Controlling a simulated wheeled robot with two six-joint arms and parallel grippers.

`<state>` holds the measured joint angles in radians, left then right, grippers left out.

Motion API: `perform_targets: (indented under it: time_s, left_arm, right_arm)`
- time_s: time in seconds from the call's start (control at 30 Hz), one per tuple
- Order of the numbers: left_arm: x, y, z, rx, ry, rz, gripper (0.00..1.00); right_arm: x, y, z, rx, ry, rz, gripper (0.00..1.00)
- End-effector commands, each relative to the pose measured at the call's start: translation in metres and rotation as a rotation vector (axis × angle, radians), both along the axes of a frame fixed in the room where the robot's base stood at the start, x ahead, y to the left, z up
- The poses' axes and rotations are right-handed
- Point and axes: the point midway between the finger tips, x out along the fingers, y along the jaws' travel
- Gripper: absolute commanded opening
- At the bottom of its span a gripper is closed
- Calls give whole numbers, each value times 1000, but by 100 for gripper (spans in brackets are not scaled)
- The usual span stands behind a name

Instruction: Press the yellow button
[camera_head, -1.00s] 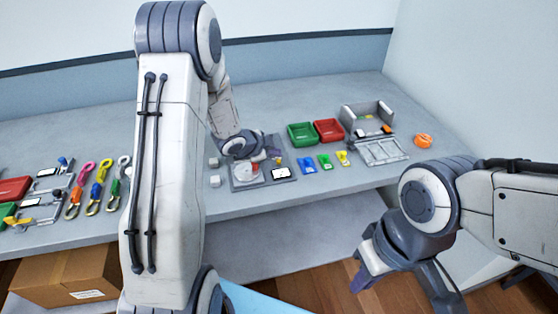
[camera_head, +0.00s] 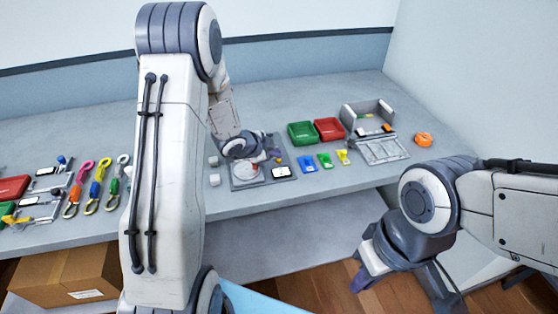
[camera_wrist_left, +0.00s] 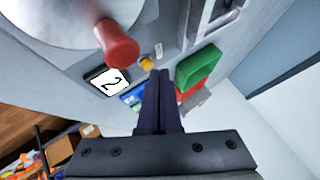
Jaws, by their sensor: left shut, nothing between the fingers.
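The yellow button (camera_wrist_left: 146,63) is small and round, on a grey panel (camera_head: 240,184) on the bench. In the left wrist view it sits just left of my left fingertips; I cannot tell whether they touch it. My left gripper (camera_wrist_left: 160,74) is shut and empty; in the head view the left gripper (camera_head: 267,157) is over the panel's back right part. A red knob (camera_wrist_left: 117,45) stands left of the button, and a white display reading 2 (camera_wrist_left: 107,82) lies nearby. My right gripper (camera_head: 405,283) is open and empty, in front of the bench.
Green (camera_head: 302,133) and red (camera_head: 329,128) bins stand right of the panel, with blue, green and yellow pieces before them. A grey open box (camera_head: 368,114) and an orange round object (camera_head: 424,139) are further right. A cardboard box (camera_head: 68,277) is below.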

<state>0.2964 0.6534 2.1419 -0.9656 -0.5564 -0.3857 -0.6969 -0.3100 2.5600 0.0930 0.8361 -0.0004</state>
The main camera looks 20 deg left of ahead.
Motion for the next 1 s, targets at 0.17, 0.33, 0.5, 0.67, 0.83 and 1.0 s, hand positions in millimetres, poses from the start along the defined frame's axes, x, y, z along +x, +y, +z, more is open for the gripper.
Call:
perform_targets:
  time_s: [0.17, 0.33, 0.5, 0.67, 0.83, 1.0]
  left_arm:
    - [0, 0, 0, 0, 0, 0, 0]
    - [0, 0, 0, 0, 0, 0, 0]
    - [0, 0, -2, 0, 0, 0, 0]
    - [0, 0, -4, 0, 0, 0, 0]
    - [0, 0, -6, -1, 0, 1, 0]
    - [0, 0, -8, -1, 0, 1, 0]
  right_arm:
    - [0, 0, 0, 0, 0, 0, 10]
    - [0, 0, 0, 0, 0, 0, 10]
    - [0, 0, -2, 0, 0, 0, 10]
    - [0, 0, -3, 0, 0, 0, 10]
    - [0, 0, -5, 0, 0, 0, 10]
    - [0, 0, -7, 0, 0, 0, 10]
